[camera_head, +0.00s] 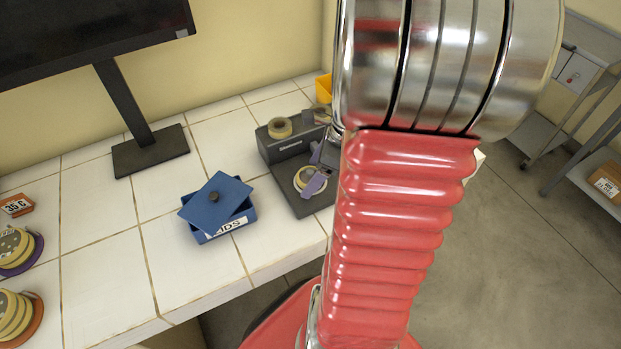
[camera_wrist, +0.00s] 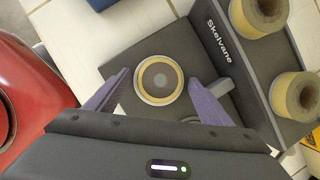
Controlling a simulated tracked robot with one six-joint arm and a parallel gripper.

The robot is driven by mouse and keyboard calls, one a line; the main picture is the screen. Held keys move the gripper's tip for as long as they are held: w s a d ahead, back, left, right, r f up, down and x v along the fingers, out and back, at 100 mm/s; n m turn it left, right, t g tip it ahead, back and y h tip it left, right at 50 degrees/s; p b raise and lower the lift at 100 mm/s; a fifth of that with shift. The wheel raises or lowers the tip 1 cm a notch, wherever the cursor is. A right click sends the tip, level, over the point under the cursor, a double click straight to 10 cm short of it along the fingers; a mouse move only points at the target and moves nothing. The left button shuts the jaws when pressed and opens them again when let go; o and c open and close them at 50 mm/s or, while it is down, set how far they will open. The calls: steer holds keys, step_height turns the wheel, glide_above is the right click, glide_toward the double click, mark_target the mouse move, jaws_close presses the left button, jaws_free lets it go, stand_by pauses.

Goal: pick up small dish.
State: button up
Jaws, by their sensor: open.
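A small round dish (camera_wrist: 158,79) with a yellowish rim and a grey-brown centre lies on the dark grey lower plate (camera_wrist: 130,47) of a device marked "Skelvane". It also shows in the head view (camera_head: 306,178), partly hidden by a finger. My gripper (camera_wrist: 158,76) is open, with one purple finger on each side of the dish. Gaps show between the fingers and the rim in the wrist view. The height of the fingertips above the plate is hard to tell. In the head view my gripper (camera_head: 315,182) is mostly hidden behind my arm.
Two yellowish ring-shaped pieces (camera_wrist: 258,14) (camera_wrist: 296,96) sit on the device's raised dark block (camera_head: 290,145). A blue box (camera_head: 226,226) with a tilted lid stands left. Stacked yellow dishes (camera_head: 15,250) and a monitor stand (camera_head: 150,150) are farther left. White tiles between are clear.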

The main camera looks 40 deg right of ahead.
steer(key=shift+c, duration=0.4)
steer(key=c, duration=1.2)
steer(key=shift+r, duration=0.2)
step_height(320, 180, up, 10)
steer(key=shift+f, duration=0.1)
stand_by(0.3)
